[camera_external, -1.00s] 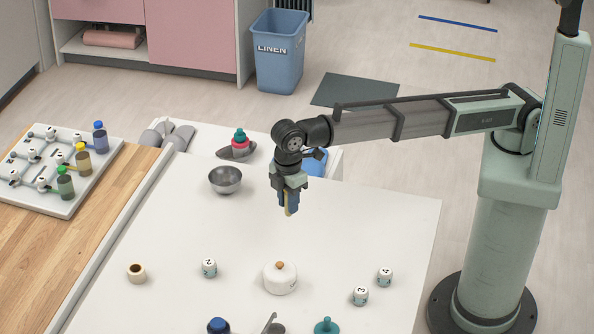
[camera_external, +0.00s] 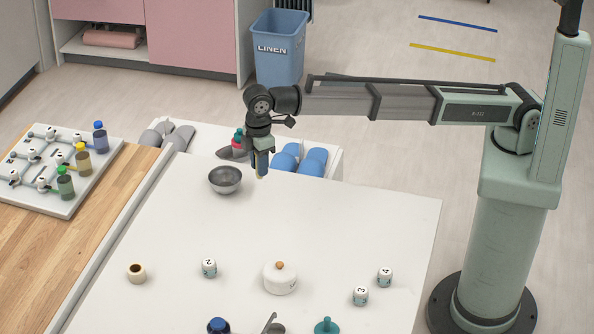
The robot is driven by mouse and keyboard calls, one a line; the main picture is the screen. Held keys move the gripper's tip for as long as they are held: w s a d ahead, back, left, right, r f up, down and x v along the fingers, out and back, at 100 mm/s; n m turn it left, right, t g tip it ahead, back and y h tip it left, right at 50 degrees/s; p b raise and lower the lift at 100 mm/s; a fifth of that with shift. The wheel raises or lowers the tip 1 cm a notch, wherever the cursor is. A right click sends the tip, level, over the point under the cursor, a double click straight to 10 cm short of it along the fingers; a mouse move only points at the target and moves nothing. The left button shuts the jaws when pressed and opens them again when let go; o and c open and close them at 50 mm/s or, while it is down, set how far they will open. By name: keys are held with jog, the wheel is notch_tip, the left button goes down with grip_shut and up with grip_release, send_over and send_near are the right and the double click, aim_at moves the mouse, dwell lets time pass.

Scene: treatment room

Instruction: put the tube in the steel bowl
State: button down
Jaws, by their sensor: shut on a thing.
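The steel bowl (camera_external: 225,180) stands upright near the back left of the white table, and its inside looks empty. My gripper (camera_external: 261,166) is just right of the bowl in the picture, above the table. It is shut on a small yellowish thing, taken to be the tube (camera_external: 261,176), whose lower end shows below the fingers. The rest of the tube is hidden by the fingers. The tube is apart from the bowl.
The white table (camera_external: 340,215) has free room around the middle. Behind the bowl are grey slippers (camera_external: 178,136), a pink-and-teal item (camera_external: 238,142) and blue slippers (camera_external: 312,160).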

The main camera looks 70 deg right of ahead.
notch_tip(320, 180, up, 2)
jog(key=m, duration=0.2)
send_over(224, 167)
jog(key=s+a, duration=0.3)
jog(key=s, duration=0.2)
jog(key=shift+w+a+r+m, duration=0.15)
jog(key=shift+w+a+m, duration=0.1)
jog(key=shift+w+m, duration=0.65)
jog(key=shift+w+a+r+m, duration=0.15)
jog(key=shift+w+a+m, duration=0.1)
jog(key=shift+w+m, duration=0.6)
jog(key=shift+s+f, duration=0.15)
jog(key=shift+f, duration=2.55)
jog(key=shift+s+f, duration=0.1)
jog(key=shift+f, duration=2.6)
jog(key=c, duration=0.8)
grip_release()
